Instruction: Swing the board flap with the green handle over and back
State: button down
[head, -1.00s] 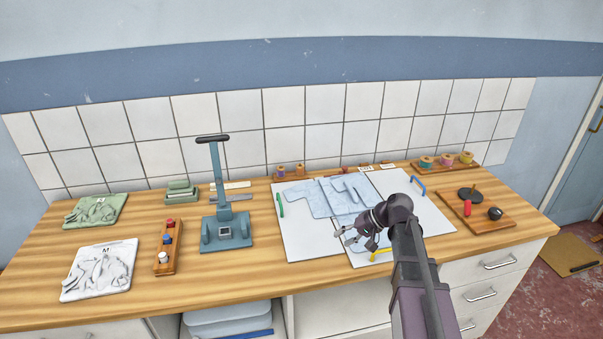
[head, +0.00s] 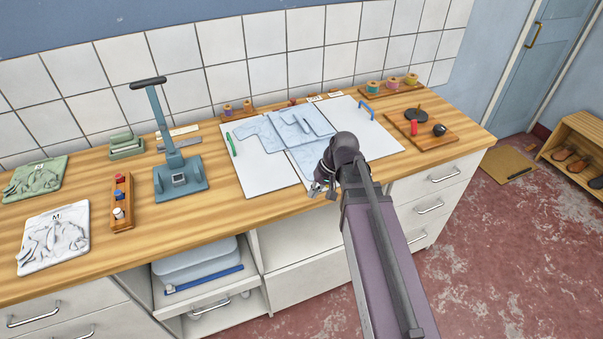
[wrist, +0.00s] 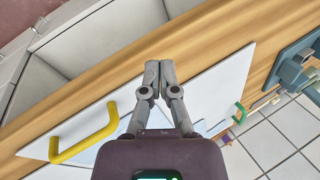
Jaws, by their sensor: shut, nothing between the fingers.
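The folding board is made of white panels on the counter. Its left flap (head: 262,178) lies flat, with the green handle (head: 232,145) along its outer left side. The green handle also shows in the wrist view (wrist: 240,112). A light blue garment (head: 301,128) lies across the panels. A blue handle (head: 367,109) sits at the back right. A yellow handle (wrist: 85,138) shows in the wrist view; my arm hides it in the head view. My gripper (head: 322,188) is at the board's front edge, apart from the green handle. Its fingers (wrist: 159,78) are together and empty.
A teal press-like stand (head: 178,165) is left of the board, beside a wooden rack (head: 122,202) of small pots. A wooden tray (head: 421,130) with knobs is at the right. Open shelves (head: 205,285) lie below the counter. Bare counter lies left of the flap.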

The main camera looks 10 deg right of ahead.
jog(key=s+d+f+h, duration=0.1)
jog(key=s+d+h, duration=0.3)
jog(key=s+d, duration=0.1)
jog(key=shift+s+d+f+h, duration=0.2)
jog(key=shift+s+f+h, duration=0.1)
jog(key=shift+s, duration=0.45)
jog(key=shift+s, duration=0.1)
